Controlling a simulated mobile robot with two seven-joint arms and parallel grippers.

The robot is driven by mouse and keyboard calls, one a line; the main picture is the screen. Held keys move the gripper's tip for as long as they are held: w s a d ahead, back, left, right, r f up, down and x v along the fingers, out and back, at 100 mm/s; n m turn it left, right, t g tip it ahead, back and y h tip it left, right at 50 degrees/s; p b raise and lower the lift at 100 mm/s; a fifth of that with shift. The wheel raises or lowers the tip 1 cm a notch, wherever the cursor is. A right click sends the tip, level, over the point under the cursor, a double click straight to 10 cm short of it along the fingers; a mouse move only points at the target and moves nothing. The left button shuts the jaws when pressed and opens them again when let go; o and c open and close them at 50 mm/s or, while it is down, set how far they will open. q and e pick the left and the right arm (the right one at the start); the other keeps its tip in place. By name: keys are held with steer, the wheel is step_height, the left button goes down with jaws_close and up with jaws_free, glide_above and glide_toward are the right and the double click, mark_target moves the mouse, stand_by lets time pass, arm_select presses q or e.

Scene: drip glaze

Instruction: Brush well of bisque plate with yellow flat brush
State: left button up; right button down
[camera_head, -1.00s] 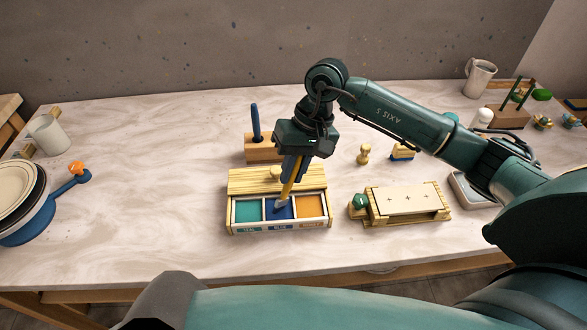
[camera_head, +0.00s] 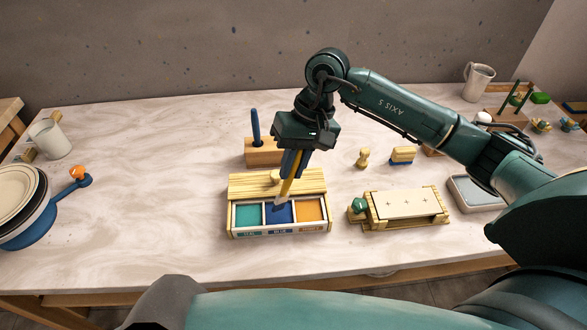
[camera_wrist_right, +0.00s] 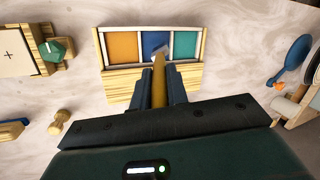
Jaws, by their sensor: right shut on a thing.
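My right gripper (camera_head: 291,165) points down over the glaze box (camera_head: 232,222) and is shut on the yellow flat brush (camera_head: 288,188). The brush leans slightly, with its pale tip at the blue well (camera_head: 273,213), between the teal well (camera_head: 247,216) and the orange well (camera_head: 309,208). I cannot tell how deep the tip is. In the right wrist view the brush (camera_wrist_right: 159,92) sits between the fingers (camera_wrist_right: 160,82), its tip over the blue well (camera_wrist_right: 153,41). The bisque plate (camera_head: 405,204), cream with several plus marks, lies on a wooden stand to the right. My left gripper is not in view.
A wooden block (camera_head: 262,153) with a blue-handled tool stands behind the glaze box. A green knob (camera_head: 358,205) is at the stand's left. A grey tray (camera_head: 474,195) lies right of the stand. Stacked plates (camera_head: 20,195) stand far left. The left middle of the table is clear.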

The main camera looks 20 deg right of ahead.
steer(key=shift+r+p, duration=0.45)
steer(key=shift+r, duration=1.5)
